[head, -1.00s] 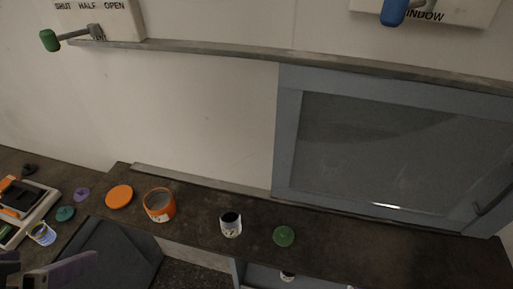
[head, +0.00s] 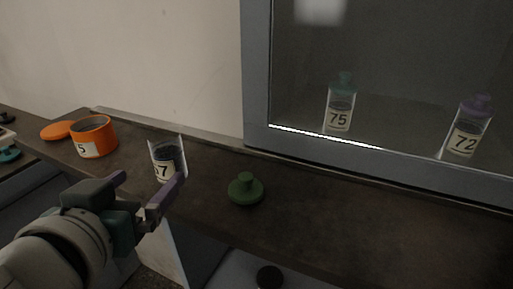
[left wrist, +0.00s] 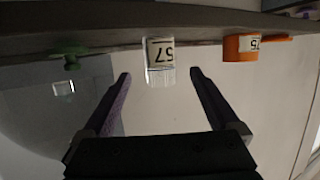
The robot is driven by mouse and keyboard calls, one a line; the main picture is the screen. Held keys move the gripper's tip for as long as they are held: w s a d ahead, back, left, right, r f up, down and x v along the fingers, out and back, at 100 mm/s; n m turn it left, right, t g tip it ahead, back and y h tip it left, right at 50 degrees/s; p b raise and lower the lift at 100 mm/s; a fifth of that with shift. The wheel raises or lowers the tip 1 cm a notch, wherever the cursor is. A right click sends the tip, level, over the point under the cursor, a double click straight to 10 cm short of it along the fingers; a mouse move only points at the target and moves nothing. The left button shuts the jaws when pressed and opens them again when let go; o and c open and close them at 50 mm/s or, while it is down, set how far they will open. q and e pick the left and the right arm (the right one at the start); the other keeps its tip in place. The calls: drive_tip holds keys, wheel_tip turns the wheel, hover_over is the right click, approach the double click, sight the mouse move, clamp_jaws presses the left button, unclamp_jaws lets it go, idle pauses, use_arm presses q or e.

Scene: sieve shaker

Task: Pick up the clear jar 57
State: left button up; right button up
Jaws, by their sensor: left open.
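The clear jar 57 (head: 166,158) stands upright and open-topped on the dark shelf, with dark contents and a white label partly covered by my gripper's finger. My left gripper (head: 146,195) is open and empty, just in front of the jar in the head view. In the left wrist view, where the picture is upside down, the jar (left wrist: 160,62) sits between the lines of the two open fingers (left wrist: 160,74), beyond or near their tips. I cannot tell whether they touch it. My right gripper is not in view.
An orange jar (head: 95,137) stands to the left, with an orange lid (head: 57,131) beside it. A green lid (head: 246,190) lies to the right on the shelf (head: 330,215). Jars 75 (head: 339,112) and 72 (head: 467,135) stand behind the grey-framed window.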

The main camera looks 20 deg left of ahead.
sight(164, 166)
use_arm(q)
drive_tip(key=x, duration=0.4)
drive_tip(key=shift+w+a, duration=0.1)
drive_tip(key=shift+w, duration=0.1)
drive_tip(key=shift+x, duration=2.75)
drive_tip(key=shift+f, duration=0.15)
clamp_jaws()
